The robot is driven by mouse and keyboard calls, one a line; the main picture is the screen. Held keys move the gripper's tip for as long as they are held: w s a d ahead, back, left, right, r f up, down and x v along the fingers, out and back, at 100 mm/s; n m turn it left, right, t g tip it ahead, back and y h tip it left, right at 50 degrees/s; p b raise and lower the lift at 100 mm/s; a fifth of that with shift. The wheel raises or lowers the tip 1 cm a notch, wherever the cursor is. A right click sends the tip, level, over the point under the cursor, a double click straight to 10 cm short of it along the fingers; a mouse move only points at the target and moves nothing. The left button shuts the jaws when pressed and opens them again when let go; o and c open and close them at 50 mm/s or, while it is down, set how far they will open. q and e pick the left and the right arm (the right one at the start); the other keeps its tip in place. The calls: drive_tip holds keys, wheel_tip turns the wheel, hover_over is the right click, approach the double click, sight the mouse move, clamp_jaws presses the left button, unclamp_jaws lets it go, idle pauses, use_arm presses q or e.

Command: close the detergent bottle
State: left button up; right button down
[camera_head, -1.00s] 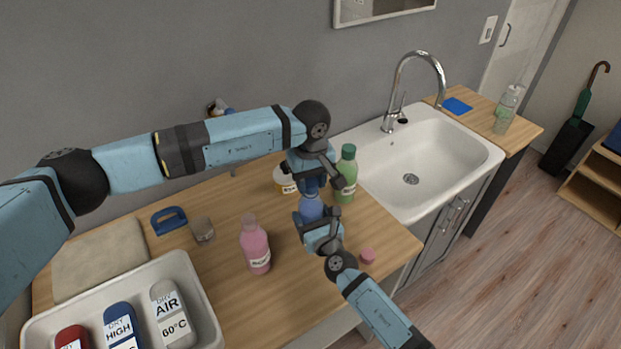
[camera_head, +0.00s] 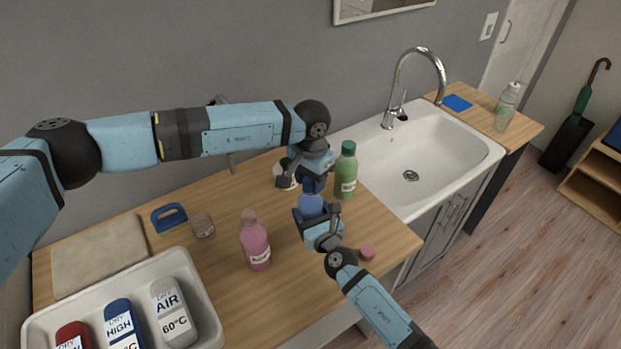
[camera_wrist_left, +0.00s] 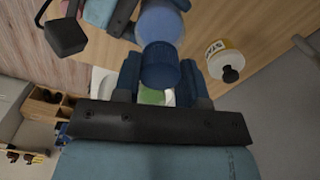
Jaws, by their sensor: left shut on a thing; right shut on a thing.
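A blue bottle (camera_head: 310,206) stands upright over the counter's right part, and its body also shows in the left wrist view (camera_wrist_left: 160,24). My right gripper (camera_head: 318,214) is shut on its body from the front right. A darker blue cap (camera_wrist_left: 160,66) is between my left gripper's fingers (camera_wrist_left: 162,82), lined up with the bottle and against its top. I cannot tell whether it is fully seated. In the head view my left gripper (camera_head: 312,183) is shut right above the bottle and hides most of the cap.
A green bottle (camera_head: 346,172) stands close right of the grippers. A pink bottle (camera_head: 255,245) and a small pink cap (camera_head: 367,253) are nearby. A yellow-and-white container (camera_wrist_left: 226,60) is behind. The sink (camera_head: 440,150) is right; a white tray (camera_head: 205,300) is front left.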

use_arm(q)
drive_tip(key=shift+m, duration=0.6)
drive_tip(key=o, duration=0.9)
drive_tip(key=shift+r, duration=0.1)
drive_tip(key=shift+r, duration=2.2)
drive_tip(key=shift+c, duration=0.5)
